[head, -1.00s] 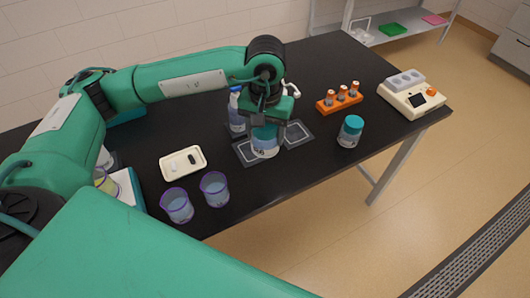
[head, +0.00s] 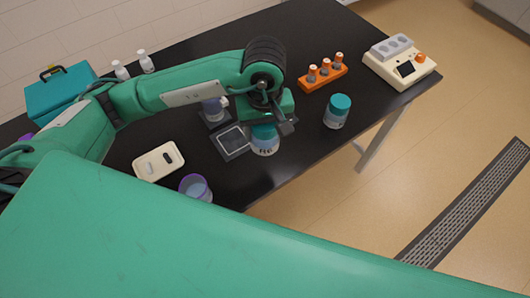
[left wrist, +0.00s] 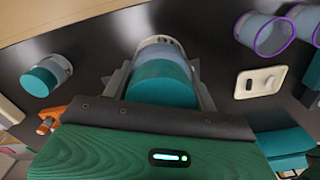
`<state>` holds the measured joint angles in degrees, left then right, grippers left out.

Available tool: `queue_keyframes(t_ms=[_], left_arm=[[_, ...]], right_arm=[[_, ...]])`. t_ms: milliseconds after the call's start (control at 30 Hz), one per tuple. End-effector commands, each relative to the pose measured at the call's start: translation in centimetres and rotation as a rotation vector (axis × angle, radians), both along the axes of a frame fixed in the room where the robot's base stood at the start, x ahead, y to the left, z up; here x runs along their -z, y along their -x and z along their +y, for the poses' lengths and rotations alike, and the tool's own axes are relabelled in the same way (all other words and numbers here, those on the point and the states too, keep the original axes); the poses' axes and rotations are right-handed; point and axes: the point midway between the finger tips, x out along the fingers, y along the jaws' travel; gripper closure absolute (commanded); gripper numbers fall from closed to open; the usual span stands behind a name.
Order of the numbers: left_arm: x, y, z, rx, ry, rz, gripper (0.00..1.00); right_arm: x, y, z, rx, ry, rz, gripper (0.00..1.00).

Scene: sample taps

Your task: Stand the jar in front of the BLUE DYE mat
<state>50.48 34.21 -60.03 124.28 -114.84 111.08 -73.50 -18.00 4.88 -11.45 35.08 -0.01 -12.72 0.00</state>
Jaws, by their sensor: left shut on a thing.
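A jar with a teal lid and a pale label (head: 265,145) is held upright in my left gripper (head: 268,122). In the left wrist view the jar (left wrist: 161,80) sits between both fingers (left wrist: 160,85), which are closed on its sides. In the head view it is just right of a dark mat with a white outline (head: 232,142). Whether its base touches the table is unclear. Another dark mat edge (head: 216,122) shows by a blue-tinted bottle (head: 214,108). No mat name is readable, and my arm hides part of this area. My right gripper is not in view.
A second teal-lidded jar (head: 337,112) stands to the right, with an orange vial rack (head: 322,76) and a cream device (head: 400,65) behind. A cream tray (head: 158,161) and a purple-rimmed beaker (head: 195,187) are at left. The black table's front edge is close to the held jar.

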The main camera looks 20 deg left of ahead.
Motion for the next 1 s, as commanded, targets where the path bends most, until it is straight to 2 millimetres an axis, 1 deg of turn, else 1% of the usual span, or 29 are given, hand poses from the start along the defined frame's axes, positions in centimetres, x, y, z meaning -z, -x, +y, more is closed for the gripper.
queue_keyframes(t_ms=[33, 200, 333, 400, 567, 800, 1000], left_arm=[[1.1, 0.2, 0.1, 0.0, -0.003, 0.007, 0.67], [5.2, 0.2, 0.0, 0.0, -0.002, 0.007, 0.67], [7.6, 0.1, 0.0, 0.001, -0.001, 0.004, 0.67], [8.3, 0.0, 0.0, 0.001, 0.0, 0.001, 0.67], [9.4, 0.0, 0.0, 0.002, -0.001, 0.0, 0.67], [12.4, 0.1, 0.0, 0.001, 0.0, 0.002, 0.67], [12.7, 0.0, 0.0, 0.003, 0.0, -0.001, 0.67]], right_arm=[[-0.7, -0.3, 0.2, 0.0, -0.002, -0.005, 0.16], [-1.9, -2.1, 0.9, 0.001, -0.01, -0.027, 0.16], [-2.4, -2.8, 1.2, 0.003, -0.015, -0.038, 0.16], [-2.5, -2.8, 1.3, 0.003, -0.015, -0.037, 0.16], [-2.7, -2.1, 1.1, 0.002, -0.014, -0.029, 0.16], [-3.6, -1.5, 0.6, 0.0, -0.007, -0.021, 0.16], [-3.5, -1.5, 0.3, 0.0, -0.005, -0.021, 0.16]])
